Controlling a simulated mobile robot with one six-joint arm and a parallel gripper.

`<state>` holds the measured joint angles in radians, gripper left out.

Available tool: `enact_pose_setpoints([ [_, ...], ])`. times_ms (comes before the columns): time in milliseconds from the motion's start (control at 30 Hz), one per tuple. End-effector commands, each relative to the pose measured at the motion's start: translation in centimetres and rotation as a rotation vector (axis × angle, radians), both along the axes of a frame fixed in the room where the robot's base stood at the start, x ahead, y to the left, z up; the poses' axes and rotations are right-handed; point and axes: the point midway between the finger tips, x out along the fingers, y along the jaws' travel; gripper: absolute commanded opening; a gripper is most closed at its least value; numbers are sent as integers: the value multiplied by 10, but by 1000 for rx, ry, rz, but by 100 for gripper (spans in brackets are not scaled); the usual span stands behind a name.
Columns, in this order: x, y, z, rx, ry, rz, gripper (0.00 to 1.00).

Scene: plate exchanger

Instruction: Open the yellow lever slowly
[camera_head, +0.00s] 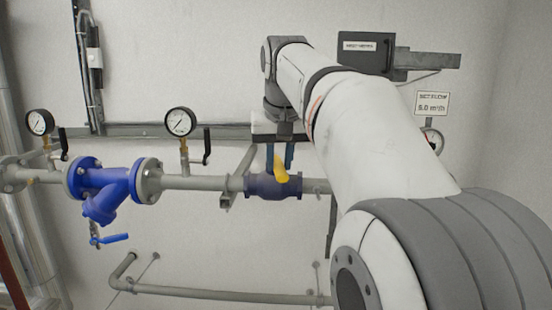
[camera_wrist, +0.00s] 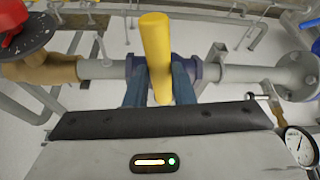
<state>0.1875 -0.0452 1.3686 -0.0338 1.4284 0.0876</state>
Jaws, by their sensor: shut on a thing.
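The yellow lever (camera_head: 281,172) sits on the dark blue valve body (camera_head: 262,187) in the grey horizontal pipe. In the wrist view the yellow lever (camera_wrist: 156,50) rises between the two blue fingers and extends beyond them. My gripper (camera_head: 279,164) reaches down from above, with one finger on either side of the lever; it also shows in the wrist view (camera_wrist: 159,88), shut on the lever. The valve body (camera_wrist: 202,72) is partly hidden behind the lever and fingers. My arm hides the pipe to the right of the valve in the head view.
A blue strainer (camera_head: 108,185) with a small blue handle (camera_head: 115,238) is left of the valve. Pressure gauges (camera_head: 180,122) stand above the pipe. A red handwheel (camera_wrist: 14,22) is at the wrist view's upper left. A grey pipe (camera_head: 215,294) runs low along the wall.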

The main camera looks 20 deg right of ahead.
Motion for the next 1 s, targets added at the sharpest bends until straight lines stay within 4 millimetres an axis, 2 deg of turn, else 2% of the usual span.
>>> enact_pose_setpoints([
  [33,0,-1,1,-4,-3,-2,0],
  [67,0,0,1,-4,-3,-1,23],
  [333,1,4,0,-2,-1,7,45],
  [567,1,5,1,-1,-2,9,45],
  [667,-1,6,8,-2,-5,9,45],
  [1000,-21,12,58,-2,-4,9,45],
])
